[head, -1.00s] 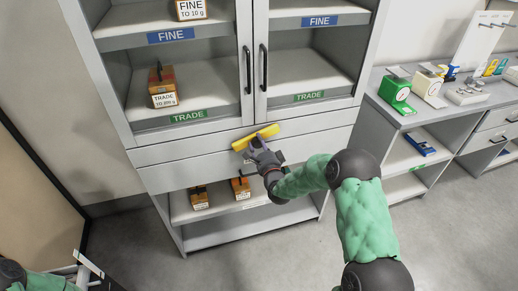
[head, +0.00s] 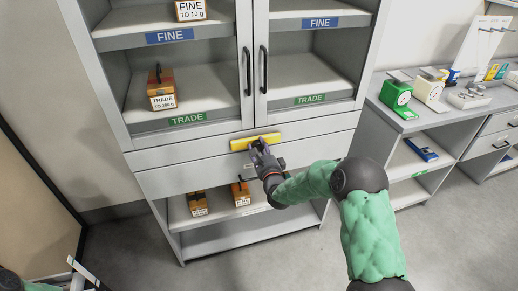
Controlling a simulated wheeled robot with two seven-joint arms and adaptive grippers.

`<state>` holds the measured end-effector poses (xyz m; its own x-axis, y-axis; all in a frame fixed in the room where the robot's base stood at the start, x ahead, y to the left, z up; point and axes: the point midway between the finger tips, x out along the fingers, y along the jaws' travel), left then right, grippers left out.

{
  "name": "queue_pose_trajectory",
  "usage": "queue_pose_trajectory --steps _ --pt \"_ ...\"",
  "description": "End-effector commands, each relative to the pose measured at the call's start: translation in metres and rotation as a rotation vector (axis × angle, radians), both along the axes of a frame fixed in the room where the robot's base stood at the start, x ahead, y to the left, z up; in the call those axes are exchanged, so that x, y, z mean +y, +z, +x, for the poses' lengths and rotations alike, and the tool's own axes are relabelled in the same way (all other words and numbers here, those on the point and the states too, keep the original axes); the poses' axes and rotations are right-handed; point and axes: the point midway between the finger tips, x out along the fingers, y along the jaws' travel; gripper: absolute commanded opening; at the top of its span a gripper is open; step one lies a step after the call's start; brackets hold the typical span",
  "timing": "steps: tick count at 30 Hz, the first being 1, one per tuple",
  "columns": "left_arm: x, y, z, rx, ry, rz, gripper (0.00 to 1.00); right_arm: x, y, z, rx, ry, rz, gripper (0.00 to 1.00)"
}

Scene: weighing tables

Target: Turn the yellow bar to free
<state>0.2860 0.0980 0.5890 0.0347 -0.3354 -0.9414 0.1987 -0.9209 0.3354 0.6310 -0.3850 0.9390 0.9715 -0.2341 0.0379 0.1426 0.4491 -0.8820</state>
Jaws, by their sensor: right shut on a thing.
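The yellow bar (head: 242,144) lies nearly level across the grey drawer front of the cabinet, below the glass doors. My right gripper (head: 256,145) is shut on the bar near its middle and hides part of it. A small label below the bar is partly covered by the gripper.
Above, the cabinet (head: 135,165) has glass doors with black handles and a box marked TRADE (head: 162,90). Orange boxes (head: 197,203) stand on the open shelf below. A side table (head: 408,122) at the right holds a green scale (head: 397,94). The floor in front is clear.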

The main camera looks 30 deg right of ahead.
Motion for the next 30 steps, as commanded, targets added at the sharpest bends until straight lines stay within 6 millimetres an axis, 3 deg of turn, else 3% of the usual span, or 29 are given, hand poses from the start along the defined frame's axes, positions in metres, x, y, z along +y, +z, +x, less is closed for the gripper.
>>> queue_pose_trajectory --steps 4,5,7,20,23,30 --pt "0.0 0.0 0.0 0.0 0.0 0.0 0.4 0.002 0.002 0.001 -0.005 0.004 0.0 0.0" --pt "0.0 0.0 0.0 0.0 0.0 0.0 0.4 0.002 0.002 0.001 -0.005 0.005 0.0 0.5" --pt "0.0 0.0 0.0 0.0 0.0 0.0 0.4 0.002 0.002 0.001 -0.004 0.004 -0.001 0.68" --pt "0.0 0.0 0.0 0.0 0.0 0.0 0.4 0.001 0.001 -0.004 -0.001 0.0 -0.001 0.68" --pt "0.0 0.0 0.0 0.0 0.0 0.0 0.4 0.004 0.0 -0.015 -0.001 0.0 -0.001 0.68" --pt "0.0 0.0 0.0 0.0 0.0 0.0 0.4 0.014 -0.001 -0.059 -0.002 0.001 -0.002 0.68"
